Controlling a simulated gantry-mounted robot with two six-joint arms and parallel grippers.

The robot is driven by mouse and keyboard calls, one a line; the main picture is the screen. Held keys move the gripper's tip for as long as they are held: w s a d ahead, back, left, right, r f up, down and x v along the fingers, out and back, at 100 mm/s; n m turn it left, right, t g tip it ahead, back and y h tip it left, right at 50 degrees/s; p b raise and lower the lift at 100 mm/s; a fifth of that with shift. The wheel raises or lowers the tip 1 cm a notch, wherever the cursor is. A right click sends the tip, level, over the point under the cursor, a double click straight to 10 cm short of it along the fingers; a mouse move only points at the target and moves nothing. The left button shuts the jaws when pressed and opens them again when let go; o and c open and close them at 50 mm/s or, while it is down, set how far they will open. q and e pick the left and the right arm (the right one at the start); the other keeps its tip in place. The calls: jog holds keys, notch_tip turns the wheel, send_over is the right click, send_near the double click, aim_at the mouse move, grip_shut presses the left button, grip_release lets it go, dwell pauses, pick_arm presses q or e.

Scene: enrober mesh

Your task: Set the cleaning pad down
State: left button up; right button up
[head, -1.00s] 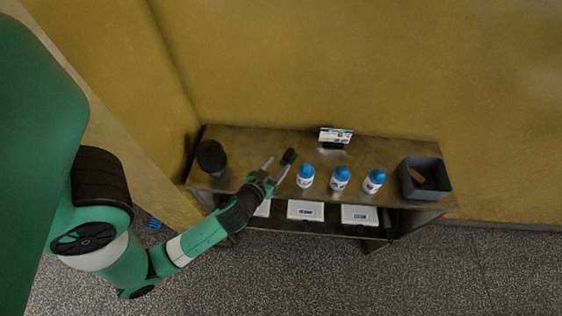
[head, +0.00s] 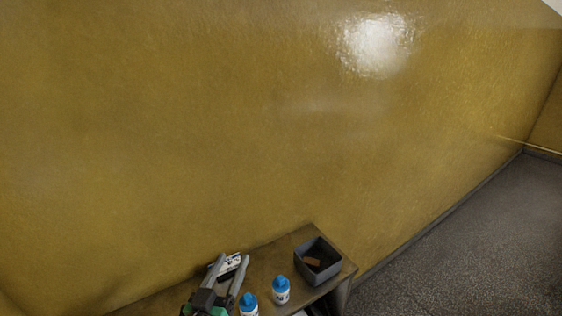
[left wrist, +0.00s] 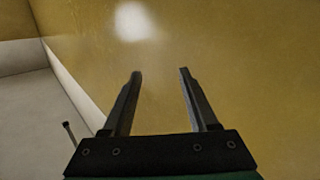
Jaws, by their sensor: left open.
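My left gripper (head: 233,258) is at the bottom of the head view, in front of the sign stand on the bench. Its two grey fingers are spread apart. In the left wrist view the same gripper (left wrist: 160,72) is open with nothing between the fingers, facing the yellow wall. I cannot make out a cleaning pad for certain. A small brown block (head: 313,262) lies in the dark grey bin (head: 340,268), and I cannot tell whether it is the pad. My right gripper is not in view.
Blue-capped white bottles (head: 281,290) stand on the bench (head: 290,240) just right of my left gripper. A small white sign (head: 234,260) stands behind the fingers. The yellow wall (head: 250,120) rises behind. Open floor (head: 450,240) lies to the right.

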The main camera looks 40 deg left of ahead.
pick_arm(q)
jog(key=w+d+r+m+t+h, duration=0.1)
jog(key=d+r+m+t+h, duration=0.2)
jog(key=r, duration=0.6)
jog(key=w+d+r+t+h, duration=0.1)
jog(key=d+r+t, duration=0.3)
jog(key=r, duration=0.6)
jog(key=w+d+r+m+t+h, duration=0.1)
jog(key=d+r+m+t, duration=0.1)
jog(key=d+r, duration=0.55)
jog(key=s+d+r+m+t+h, duration=0.1)
jog(key=s+d+r+m+h, duration=0.1)
jog(key=r, duration=0.4)
jog(key=s+d+r+m+t+h, duration=0.1)
jog(key=s+r+t+h, duration=0.1)
jog(key=r, duration=0.4)
jog(key=shift+s+d+r+m+h, duration=0.15)
jog(key=shift+s+d+m+h, duration=0.35)
jog(key=shift+h, duration=0.3)
jog(key=shift+o, duration=0.3)
jog(key=shift+s+r+h, duration=0.2)
jog(key=shift+h, duration=0.1)
jog(key=o, duration=0.6)
jog(key=shift+a, duration=0.1)
